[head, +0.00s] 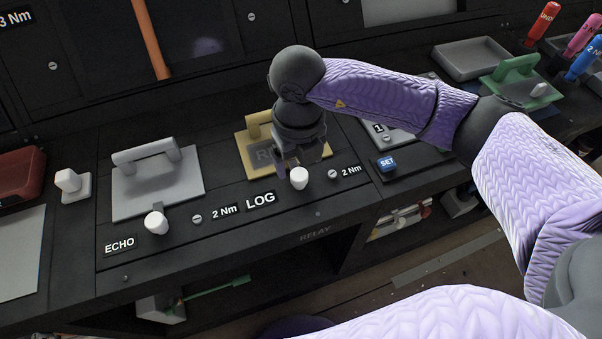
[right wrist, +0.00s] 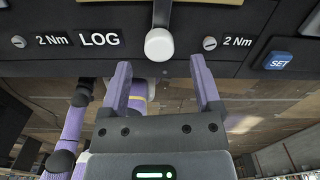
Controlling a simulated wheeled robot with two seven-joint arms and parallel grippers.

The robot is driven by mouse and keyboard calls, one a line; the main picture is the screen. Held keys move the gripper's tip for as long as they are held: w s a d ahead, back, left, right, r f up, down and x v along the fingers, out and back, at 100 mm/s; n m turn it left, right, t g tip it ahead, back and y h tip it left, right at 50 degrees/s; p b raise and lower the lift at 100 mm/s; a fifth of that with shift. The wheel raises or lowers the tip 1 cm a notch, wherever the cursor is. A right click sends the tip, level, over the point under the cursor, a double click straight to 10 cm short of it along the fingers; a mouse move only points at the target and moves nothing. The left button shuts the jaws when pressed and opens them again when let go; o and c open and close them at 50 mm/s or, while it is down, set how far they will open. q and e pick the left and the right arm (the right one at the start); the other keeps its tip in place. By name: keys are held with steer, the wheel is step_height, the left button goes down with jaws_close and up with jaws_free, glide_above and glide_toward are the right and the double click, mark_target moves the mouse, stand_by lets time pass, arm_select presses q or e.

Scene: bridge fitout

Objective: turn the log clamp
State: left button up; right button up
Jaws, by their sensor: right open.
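The log clamp shows as a white rounded knob (head: 299,178) beside the LOG label (head: 261,199) on the black console. In the right wrist view the knob (right wrist: 159,45) hangs below a short dark stem, right of the LOG label (right wrist: 99,39). My right gripper (head: 297,163) is just behind and above the knob in the head view. In the right wrist view its two purple fingers (right wrist: 161,72) are spread and empty, with the knob centred beyond their tips, apparently apart from them. My left gripper is not clearly visible.
A yellow plate with a handle (head: 250,150) lies behind the right gripper. A grey handled plate (head: 155,180) and the ECHO knob (head: 156,222) are to the left. A blue SET button (head: 387,164) is to the right. Screws flank the clamp. An open shelf lies below the console edge.

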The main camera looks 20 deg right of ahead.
mark_target(299, 173)
step_height(299, 173, down, 5)
steer(key=shift+f+b, duration=0.1)
steer(key=shift+b, duration=0.5)
arm_select(q)
steer(key=shift+s+a+f, duration=0.2)
steer(key=shift+a+f, duration=0.3)
steer(key=shift+f, duration=0.3)
arm_select(e)
steer(key=shift+c, duration=0.5)
jaws_close()
steer(key=shift+n, duration=0.4)
arm_select(q)
steer(key=shift+w+d, duration=0.1)
steer(key=shift+w, duration=0.05)
arm_select(e)
steer(key=shift+o, duration=0.5)
jaws_free()
steer(key=shift+r, duration=0.2)
